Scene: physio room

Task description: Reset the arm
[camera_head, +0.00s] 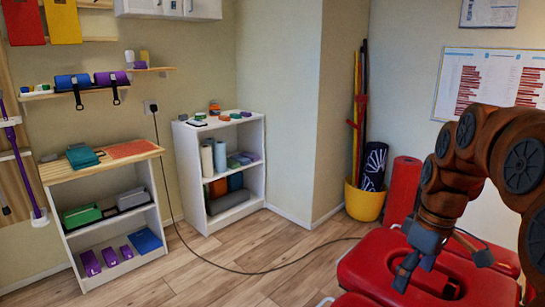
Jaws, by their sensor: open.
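My gripper (444,266) hangs at the end of my brown arm at the right of the head view. Its dark fingers are apart and point down, with nothing seen between them. It is over or in front of a red padded table (375,262) at the lower right. I cannot tell how far the fingertips are from the padding. My arm bends down from the right edge and hides part of the wall and the table.
A white shelf unit (190,165) with rolls stands at the centre back. A wood-topped shelf (135,152) is at left. A yellow bucket (364,204) holds poles and a rolled mat, beside a red roll (402,185). A black cable (250,272) crosses the otherwise clear floor.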

